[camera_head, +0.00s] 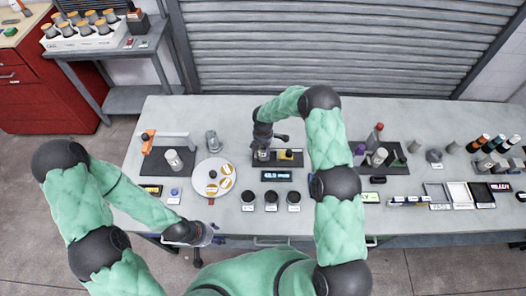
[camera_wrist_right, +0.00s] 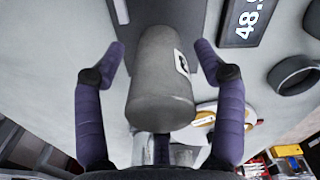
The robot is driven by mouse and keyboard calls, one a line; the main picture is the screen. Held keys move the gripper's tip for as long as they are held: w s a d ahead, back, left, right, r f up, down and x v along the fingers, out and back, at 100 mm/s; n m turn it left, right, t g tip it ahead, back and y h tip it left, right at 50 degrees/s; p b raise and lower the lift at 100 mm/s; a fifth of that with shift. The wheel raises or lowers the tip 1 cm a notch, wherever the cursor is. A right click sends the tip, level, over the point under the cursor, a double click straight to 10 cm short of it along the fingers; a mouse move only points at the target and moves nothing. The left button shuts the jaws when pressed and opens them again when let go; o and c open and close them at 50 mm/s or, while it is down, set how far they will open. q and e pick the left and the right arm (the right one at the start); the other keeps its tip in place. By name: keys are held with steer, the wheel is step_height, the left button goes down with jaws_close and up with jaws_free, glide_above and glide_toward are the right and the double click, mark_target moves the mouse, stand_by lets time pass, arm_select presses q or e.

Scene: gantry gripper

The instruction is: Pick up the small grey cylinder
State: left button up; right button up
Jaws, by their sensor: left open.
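A grey cylinder with a small white label (camera_wrist_right: 160,85) stands between the fingers of my right gripper (camera_wrist_right: 160,55) in the right wrist view. The purple fingers are spread on either side of it, with a narrow gap at the left finger; contact at the right finger is hard to judge. In the head view my right gripper (camera_head: 263,150) points down over the dark pad (camera_head: 290,163) behind a lit display, and mostly hides the cylinder there. My left gripper (camera_head: 207,236) is open and empty at the table's front edge.
A white round plate (camera_head: 200,185) with yellow-and-white pieces lies left of the pad. Three dark round pots (camera_head: 271,197) stand in front of the display (camera_head: 276,176). Another grey cylinder (camera_head: 173,160) stands on the left mat. Bottles and more cylinders stand at the right.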

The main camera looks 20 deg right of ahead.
steer(key=c, duration=0.9)
jaws_close()
steer(key=shift+r, duration=0.15)
